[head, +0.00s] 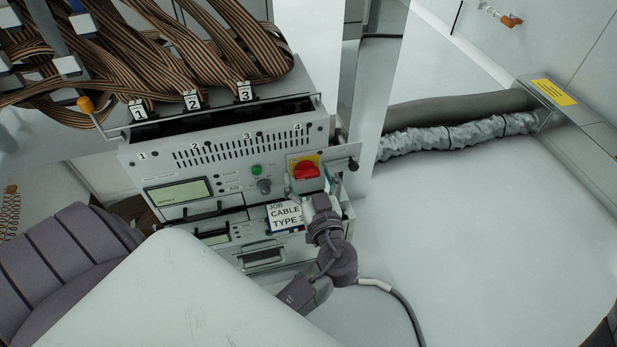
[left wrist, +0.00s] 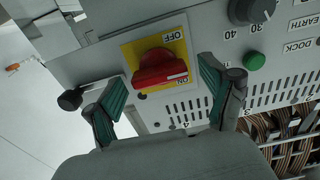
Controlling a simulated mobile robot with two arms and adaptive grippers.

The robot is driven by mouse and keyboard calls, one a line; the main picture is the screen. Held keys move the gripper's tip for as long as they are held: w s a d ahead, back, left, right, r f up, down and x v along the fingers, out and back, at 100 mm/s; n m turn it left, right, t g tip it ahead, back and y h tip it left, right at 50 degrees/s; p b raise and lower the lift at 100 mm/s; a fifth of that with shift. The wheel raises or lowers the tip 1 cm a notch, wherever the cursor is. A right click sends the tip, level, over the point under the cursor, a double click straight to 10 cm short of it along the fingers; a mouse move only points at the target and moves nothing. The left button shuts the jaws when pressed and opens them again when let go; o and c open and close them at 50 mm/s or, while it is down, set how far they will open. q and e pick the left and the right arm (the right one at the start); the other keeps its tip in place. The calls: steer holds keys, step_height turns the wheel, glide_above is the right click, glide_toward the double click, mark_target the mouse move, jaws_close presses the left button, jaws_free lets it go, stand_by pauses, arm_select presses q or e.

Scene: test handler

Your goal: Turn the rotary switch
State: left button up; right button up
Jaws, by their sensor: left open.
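The red rotary switch (head: 306,171) sits on a yellow plate at the right of the grey unit's front panel. In the left wrist view the red switch (left wrist: 160,70) lies nearly crosswise, with its pale mark close to the word ON. OFF is printed on the plate's upper edge there. My left gripper (head: 313,186) is just in front of the switch. In the left wrist view its two green-padded fingers (left wrist: 163,80) are open, one on each side of the switch, with gaps showing between them and the knob.
A green button (left wrist: 254,61) and a dark dial (left wrist: 250,10) are beside the switch. A black knob (left wrist: 70,99) sticks out on the other side. Brown ribbon cables (head: 170,45) cover the unit's top. A "JOB CABLE TYPE" card (head: 284,216) is below. Open floor lies to the right.

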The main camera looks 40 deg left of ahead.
arm_select(q)
steer(key=c, duration=1.2)
steer(key=shift+o, duration=0.2)
